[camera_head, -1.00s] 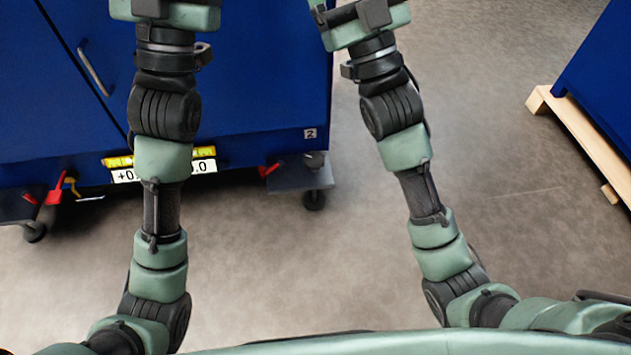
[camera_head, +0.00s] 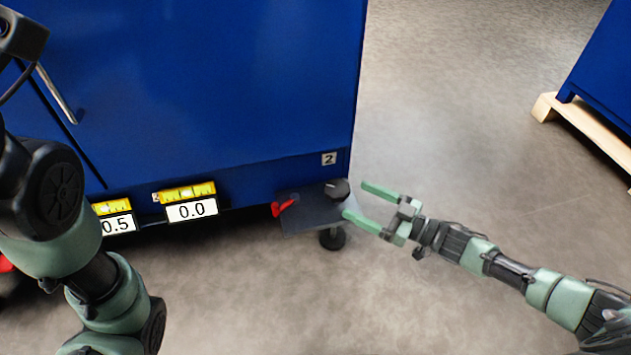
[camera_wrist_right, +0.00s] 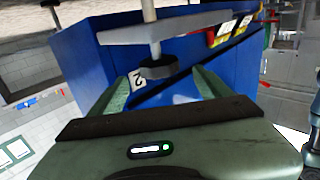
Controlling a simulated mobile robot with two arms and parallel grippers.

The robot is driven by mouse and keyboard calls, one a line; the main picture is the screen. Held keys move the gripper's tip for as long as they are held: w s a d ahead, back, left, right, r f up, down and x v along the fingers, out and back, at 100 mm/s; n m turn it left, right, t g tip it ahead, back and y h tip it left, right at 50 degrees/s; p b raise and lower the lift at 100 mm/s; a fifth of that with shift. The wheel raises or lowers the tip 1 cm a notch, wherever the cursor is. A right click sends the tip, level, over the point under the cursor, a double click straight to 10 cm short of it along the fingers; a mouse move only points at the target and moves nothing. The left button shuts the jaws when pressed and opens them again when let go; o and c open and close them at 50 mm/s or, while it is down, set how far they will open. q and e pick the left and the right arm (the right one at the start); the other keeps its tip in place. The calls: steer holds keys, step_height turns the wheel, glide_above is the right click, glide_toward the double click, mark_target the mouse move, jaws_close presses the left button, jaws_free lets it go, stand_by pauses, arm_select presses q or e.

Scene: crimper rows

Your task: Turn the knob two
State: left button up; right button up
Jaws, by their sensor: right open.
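The knob (camera_head: 337,189) marked two is a dark round knob on a grey plate (camera_head: 305,218) at the lower right corner of the blue cabinet. A small 2 label (camera_head: 329,159) sits just above it. My right gripper (camera_head: 356,201) is open and level, its green fingers pointing left at the knob, with the tips close to its right side. In the right wrist view the knob (camera_wrist_right: 158,68) appears between the open fingers, with the picture upside down; I cannot tell whether they touch it. My left arm (camera_head: 75,240) is at the left, its gripper out of view.
A red lever (camera_head: 284,207) is on the same plate, with a caster (camera_head: 332,239) below. A display reading 0.0 (camera_head: 191,210) and one ending in 0.5 (camera_head: 115,225) hang on the cabinet's lower edge. A wooden pallet (camera_head: 590,135) stands right. The floor between is clear.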

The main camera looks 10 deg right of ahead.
mark_target(337, 191)
steer(key=shift+w+f, duration=0.15)
steer(key=shift+f, duration=0.2)
steer(key=b+x, duration=0.4)
steer(key=x, duration=0.2)
steer(key=shift+w+a+r, duration=0.1)
steer(key=shift+w+a, duration=0.2)
steer(key=shift+a, duration=0.15)
